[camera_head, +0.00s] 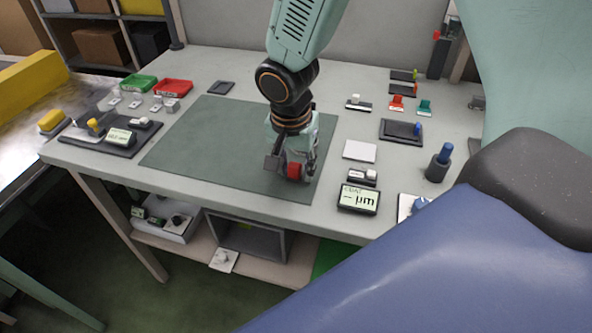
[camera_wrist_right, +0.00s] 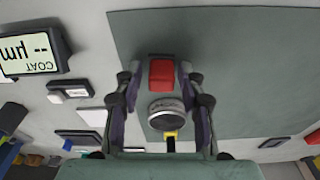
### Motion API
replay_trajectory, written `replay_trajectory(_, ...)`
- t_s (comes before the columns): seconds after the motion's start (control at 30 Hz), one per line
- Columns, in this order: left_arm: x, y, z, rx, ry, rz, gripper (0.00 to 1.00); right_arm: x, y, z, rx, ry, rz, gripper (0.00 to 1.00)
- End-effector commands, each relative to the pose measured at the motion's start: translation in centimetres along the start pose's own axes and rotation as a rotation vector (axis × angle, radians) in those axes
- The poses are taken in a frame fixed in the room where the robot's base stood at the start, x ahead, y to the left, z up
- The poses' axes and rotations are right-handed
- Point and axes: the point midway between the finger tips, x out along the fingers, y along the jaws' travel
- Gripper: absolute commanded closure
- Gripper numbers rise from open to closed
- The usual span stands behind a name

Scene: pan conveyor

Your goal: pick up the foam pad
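A small red block (camera_wrist_right: 162,73), which may be the foam pad, sits between the fingertips of my right gripper (camera_wrist_right: 160,80) in the wrist view. Gaps show between it and both fingers, so the gripper looks open around it. A round grey knurled part (camera_wrist_right: 166,115) lies just below the block in that picture. In the head view my right gripper (camera_head: 291,160) points down low over the green mat (camera_head: 205,150), with the red block (camera_head: 294,172) at its fingers. Whether the block touches the mat is hidden. My left gripper is not in view.
A white square plate (camera_head: 360,151), a coating gauge (camera_head: 358,199) and a dark tray (camera_head: 401,131) stand right of the mat. Green (camera_head: 138,83) and red (camera_head: 173,87) trays lie at the back left. A dark fixture board (camera_head: 110,137) is at the left. The mat's left half is clear.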

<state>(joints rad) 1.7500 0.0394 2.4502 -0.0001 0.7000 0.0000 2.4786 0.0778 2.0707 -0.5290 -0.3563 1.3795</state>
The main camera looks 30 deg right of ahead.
Motion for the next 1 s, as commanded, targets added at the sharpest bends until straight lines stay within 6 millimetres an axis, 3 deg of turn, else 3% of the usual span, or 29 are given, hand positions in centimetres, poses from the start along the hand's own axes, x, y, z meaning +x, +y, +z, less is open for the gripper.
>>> replay_trajectory(0.43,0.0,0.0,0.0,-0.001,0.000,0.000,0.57,0.0,0.0,0.0,0.000,0.000,0.001,1.00)
replay_trajectory(0.77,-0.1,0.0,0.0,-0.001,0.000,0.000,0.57,-0.3,0.0,0.0,0.001,0.000,0.000,1.00)
replay_trajectory(1.0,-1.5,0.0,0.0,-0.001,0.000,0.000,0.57,-4.4,-0.1,-0.7,0.001,0.003,-0.003,1.00)
